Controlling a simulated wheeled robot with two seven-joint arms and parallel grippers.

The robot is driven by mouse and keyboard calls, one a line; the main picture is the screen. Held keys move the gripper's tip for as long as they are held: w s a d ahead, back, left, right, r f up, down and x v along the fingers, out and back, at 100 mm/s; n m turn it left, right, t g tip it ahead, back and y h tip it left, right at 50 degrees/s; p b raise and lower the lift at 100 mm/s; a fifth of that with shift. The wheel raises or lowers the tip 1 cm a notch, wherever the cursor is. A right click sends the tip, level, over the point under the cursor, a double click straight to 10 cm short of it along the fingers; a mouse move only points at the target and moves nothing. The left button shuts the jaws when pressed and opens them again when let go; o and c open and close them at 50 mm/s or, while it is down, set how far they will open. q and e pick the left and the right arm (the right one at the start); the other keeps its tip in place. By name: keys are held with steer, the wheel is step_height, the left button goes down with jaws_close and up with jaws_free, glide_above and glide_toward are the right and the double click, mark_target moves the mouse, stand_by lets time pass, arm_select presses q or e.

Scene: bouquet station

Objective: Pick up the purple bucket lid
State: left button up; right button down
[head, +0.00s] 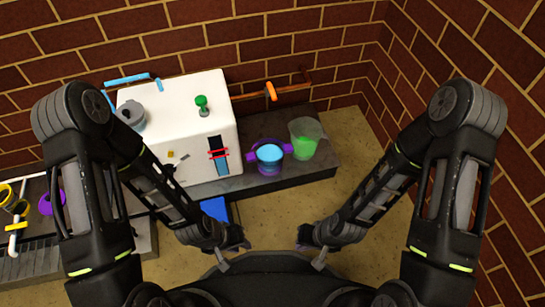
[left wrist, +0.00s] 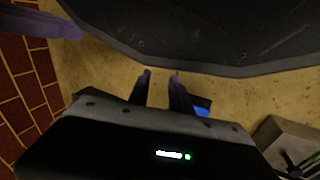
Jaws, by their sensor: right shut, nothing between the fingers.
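A purple bucket (head: 265,168) with side handles and light blue contents stands on the dark counter, right of the white box. A purple round piece (head: 46,205) shows at the far left among pipes; I cannot tell whether it is the lid. My left gripper (head: 244,244) is low in front of my body, empty, away from both. In the left wrist view its fingers (left wrist: 162,75) stand a little apart with floor between them. My right gripper (head: 302,246) is shut and empty, facing it across a gap.
The white box (head: 185,110) carries a green knob (head: 202,104) and a grey round fitting. A clear container with green contents (head: 305,140) stands right of the bucket. A blue object (head: 215,209) lies below the box. Brick walls enclose the back and right.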

arm_select(q)
steer(key=shift+o, duration=0.3)
steer(key=o, duration=0.4)
steer(key=shift+a, duration=0.1)
